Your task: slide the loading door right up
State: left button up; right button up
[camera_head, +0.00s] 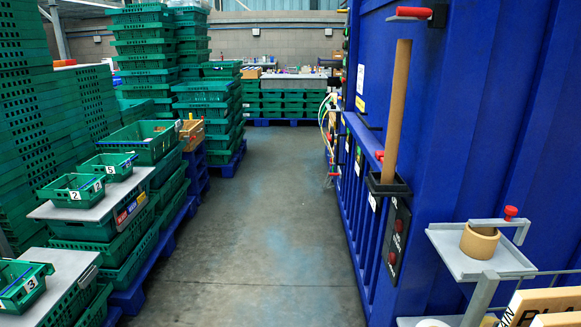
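A large blue ribbed machine or container (480,130) fills the right side of the head view. A red handle (413,12) on a black mount sticks out near its top. Along its side, low blue barred panels (358,200) run away from me. I cannot tell which part is the right loading door, or whether it is up or down. Neither of my grippers shows in this view.
A cardboard tube (396,110) stands in a black holder on the blue side. A grey stand (480,258) holds a tape roll (479,243) at lower right. Stacked green crates (40,140) line the left. The grey floor (255,240) between is clear.

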aim_at(376, 50)
jog(key=i+z, duration=0.15)
jog(key=i, duration=0.4)
jog(key=i+j+z, duration=0.1)
jog(key=i, duration=0.4)
jog(key=i+j+z, duration=0.15)
jog(key=i, duration=0.4)
